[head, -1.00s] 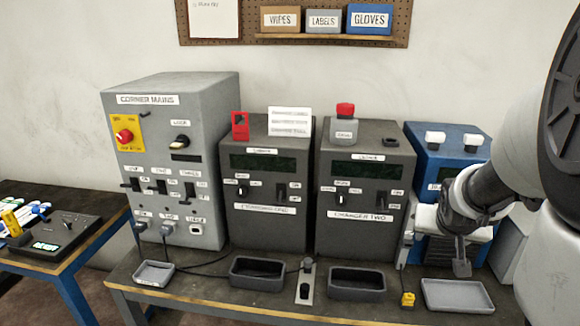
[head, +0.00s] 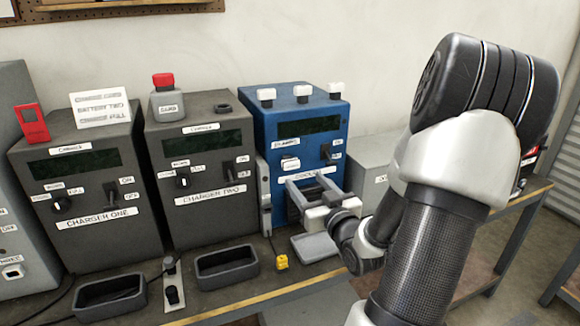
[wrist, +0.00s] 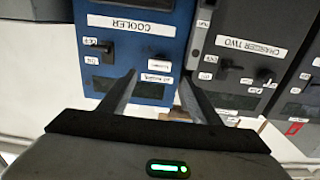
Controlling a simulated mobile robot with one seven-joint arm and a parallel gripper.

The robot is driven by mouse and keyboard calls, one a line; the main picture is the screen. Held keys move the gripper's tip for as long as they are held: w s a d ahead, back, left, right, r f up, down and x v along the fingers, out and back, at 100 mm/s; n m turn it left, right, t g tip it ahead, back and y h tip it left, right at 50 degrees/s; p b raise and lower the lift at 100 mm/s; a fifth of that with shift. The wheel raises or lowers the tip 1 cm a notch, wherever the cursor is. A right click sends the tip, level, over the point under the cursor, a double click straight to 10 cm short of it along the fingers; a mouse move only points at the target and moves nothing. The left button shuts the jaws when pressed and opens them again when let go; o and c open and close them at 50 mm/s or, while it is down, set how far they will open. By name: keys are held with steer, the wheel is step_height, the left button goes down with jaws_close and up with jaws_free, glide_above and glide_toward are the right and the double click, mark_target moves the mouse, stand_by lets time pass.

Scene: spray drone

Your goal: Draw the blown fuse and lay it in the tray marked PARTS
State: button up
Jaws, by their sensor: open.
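My gripper (head: 293,187) is open and empty in front of the blue cooler (head: 300,125), its fingers pointing at the cooler's lower front. In the wrist view, which sees the panel upside down, the fingers (wrist: 160,84) stand apart before the cooler (wrist: 137,22), with small white labels and a dark knob between and above them. I cannot pick out a blown fuse in either view. A light grey shallow tray (head: 312,249) lies on the bench below the gripper, partly hidden by it. No PARTS marking is legible.
Charger two (head: 200,150) and charger one (head: 75,180) stand left of the cooler. Dark trays (head: 228,268) and (head: 108,300) lie before them. A small yellow object (head: 282,262) sits near the light tray. A grey box (head: 372,160) stands right of the cooler.

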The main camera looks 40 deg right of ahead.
mark_target(293, 166)
steer(key=shift+w, duration=0.15)
steer(key=shift+b+x, duration=0.6)
steer(key=shift+x, duration=3.8)
steer(key=shift+d+b, duration=0.1)
steer(key=shift+b, duration=0.3)
steer(key=c, duration=1.4)
steer(key=shift+v, duration=3.05)
